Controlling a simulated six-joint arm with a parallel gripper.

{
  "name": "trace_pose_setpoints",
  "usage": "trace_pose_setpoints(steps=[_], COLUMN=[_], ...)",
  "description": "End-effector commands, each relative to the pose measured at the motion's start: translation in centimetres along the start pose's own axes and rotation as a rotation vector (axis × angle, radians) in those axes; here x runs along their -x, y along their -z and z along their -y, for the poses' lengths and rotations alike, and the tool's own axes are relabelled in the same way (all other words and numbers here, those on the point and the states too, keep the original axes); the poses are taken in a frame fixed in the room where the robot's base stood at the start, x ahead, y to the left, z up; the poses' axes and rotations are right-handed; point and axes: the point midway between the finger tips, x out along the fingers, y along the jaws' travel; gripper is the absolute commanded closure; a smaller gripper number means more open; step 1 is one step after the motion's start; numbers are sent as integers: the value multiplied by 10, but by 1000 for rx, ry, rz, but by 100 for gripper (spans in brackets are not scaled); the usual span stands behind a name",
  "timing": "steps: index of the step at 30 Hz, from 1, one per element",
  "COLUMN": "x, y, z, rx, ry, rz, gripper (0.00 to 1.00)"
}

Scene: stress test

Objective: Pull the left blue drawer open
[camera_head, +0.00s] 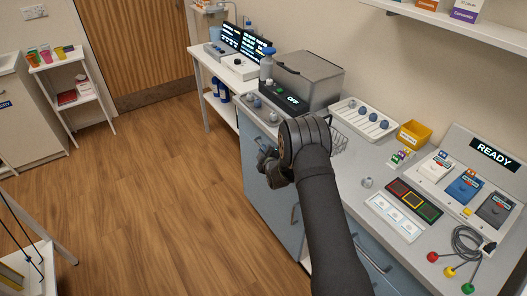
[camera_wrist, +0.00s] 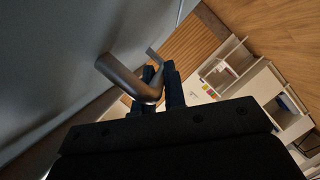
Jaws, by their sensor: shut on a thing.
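The left blue drawer front (camera_head: 252,127) is part of the blue cabinet under the counter, left of my arm in the head view. My gripper (camera_head: 267,158) is at this front, and my wrist hides part of it. In the wrist view, a grey metal bar handle (camera_wrist: 125,76) stands out from the blue-grey front (camera_wrist: 65,50). My gripper, also in the wrist view (camera_wrist: 163,80), is shut on this handle, with the bar between its dark fingers. I cannot tell whether the drawer stands out from the cabinet.
A lower blue door has a handle (camera_head: 294,215), and another handle (camera_head: 374,262) is right of my arm. A grey machine (camera_head: 309,78), a white tray (camera_head: 363,118) and a yellow bin (camera_head: 414,134) stand on the counter. The wooden floor (camera_head: 160,185) left of the cabinet is clear.

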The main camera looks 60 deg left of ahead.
Motion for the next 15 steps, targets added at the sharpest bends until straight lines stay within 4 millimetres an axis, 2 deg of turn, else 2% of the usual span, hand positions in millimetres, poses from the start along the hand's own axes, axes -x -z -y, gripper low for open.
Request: trace_pose_setpoints(steps=[8,15], x=[4,17], y=[10,44], z=[7,32], rx=[0,2], ry=[1,2], rz=[-2,-4], gripper=[100,100])
